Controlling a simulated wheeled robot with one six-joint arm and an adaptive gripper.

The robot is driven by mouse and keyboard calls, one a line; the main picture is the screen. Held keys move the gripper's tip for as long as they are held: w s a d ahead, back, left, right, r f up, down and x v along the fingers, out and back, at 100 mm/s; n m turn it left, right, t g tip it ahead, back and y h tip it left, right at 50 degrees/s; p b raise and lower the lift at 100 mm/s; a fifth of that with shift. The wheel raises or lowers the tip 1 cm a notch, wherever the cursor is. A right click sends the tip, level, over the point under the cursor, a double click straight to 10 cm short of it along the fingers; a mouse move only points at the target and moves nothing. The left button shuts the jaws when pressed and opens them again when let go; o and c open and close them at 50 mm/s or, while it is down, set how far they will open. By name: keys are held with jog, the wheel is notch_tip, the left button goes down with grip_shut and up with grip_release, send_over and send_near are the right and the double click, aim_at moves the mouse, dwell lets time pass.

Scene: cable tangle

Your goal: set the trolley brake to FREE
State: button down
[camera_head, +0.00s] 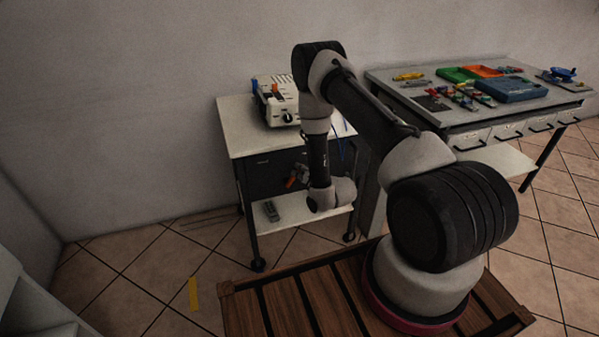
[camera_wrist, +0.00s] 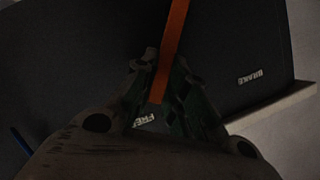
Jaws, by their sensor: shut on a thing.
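The trolley (camera_head: 237,143) stands against the wall with a white top and a dark panel below it. An orange brake lever (camera_wrist: 174,45) crosses that dark panel in the wrist view, its lower end between my fingers. My gripper (camera_wrist: 160,88) is shut on the lever. The label FREE (camera_wrist: 145,119) shows close beside the fingers, partly covered by them. The label BRAKE (camera_wrist: 253,77) is apart, to the right. In the head view an orange bit of the lever (camera_head: 291,181) shows beside my wrist; the gripper is mostly hidden there.
A cream device (camera_head: 283,103) with a black knob stands on the trolley top. A grey handset (camera_head: 271,210) lies on the lower shelf. A workbench (camera_head: 400,95) with trays and tools stands to the right. Tiled floor is free at left, with a yellow strip (camera_head: 193,293).

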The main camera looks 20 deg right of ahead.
dwell(0.3)
jog(key=c, duration=1.4)
grip_release()
jog(key=shift+c, duration=0.2)
jog(key=v, duration=1.2)
